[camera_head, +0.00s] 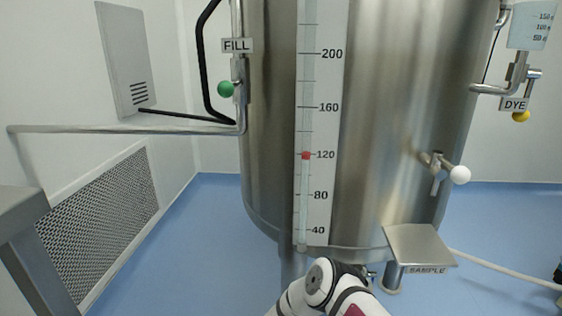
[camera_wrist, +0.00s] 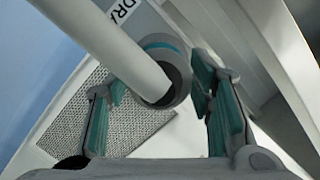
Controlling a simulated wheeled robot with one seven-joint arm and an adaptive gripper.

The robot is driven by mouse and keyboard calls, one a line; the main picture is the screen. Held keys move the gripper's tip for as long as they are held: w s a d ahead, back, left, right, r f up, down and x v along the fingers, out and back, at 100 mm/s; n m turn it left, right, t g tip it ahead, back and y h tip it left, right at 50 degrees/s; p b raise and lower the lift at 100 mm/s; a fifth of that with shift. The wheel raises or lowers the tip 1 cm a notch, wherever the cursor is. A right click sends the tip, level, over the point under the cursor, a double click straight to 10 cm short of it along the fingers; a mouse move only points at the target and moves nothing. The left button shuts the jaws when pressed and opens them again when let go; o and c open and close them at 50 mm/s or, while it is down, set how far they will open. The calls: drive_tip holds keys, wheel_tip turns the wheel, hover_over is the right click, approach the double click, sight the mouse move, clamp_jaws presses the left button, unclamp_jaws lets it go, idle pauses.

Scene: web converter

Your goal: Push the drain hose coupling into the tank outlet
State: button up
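In the wrist view, a pale hose (camera_wrist: 105,40) runs from the upper left into a grey coupling (camera_wrist: 178,72) with a teal band. The coupling lies between the fingers of my gripper (camera_wrist: 165,98), nearer the right finger. The gripper is open, with a gap to the left finger; I cannot tell whether the right pad touches. A partly cut-off label reading "DRA" (camera_wrist: 122,10) is behind the coupling. In the head view the steel tank (camera_head: 390,120) stands upright; my gripper is not visible there, and I cannot make out the outlet's opening in either view.
A sample shelf (camera_head: 418,245) juts from the tank's lower right, close to my arm. A white-knobbed valve (camera_head: 460,175) is above it. A pale hose (camera_head: 505,272) lies on the blue floor at right. A rail (camera_head: 120,129) crosses at left.

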clamp_jaws()
drive_tip(key=shift+d, duration=0.15)
drive_tip(key=d+p, duration=0.3)
drive_tip(key=d, duration=0.5)
drive_tip(key=shift+s+p, duration=0.3)
idle(0.6)
drive_tip(key=shift+s, duration=0.1)
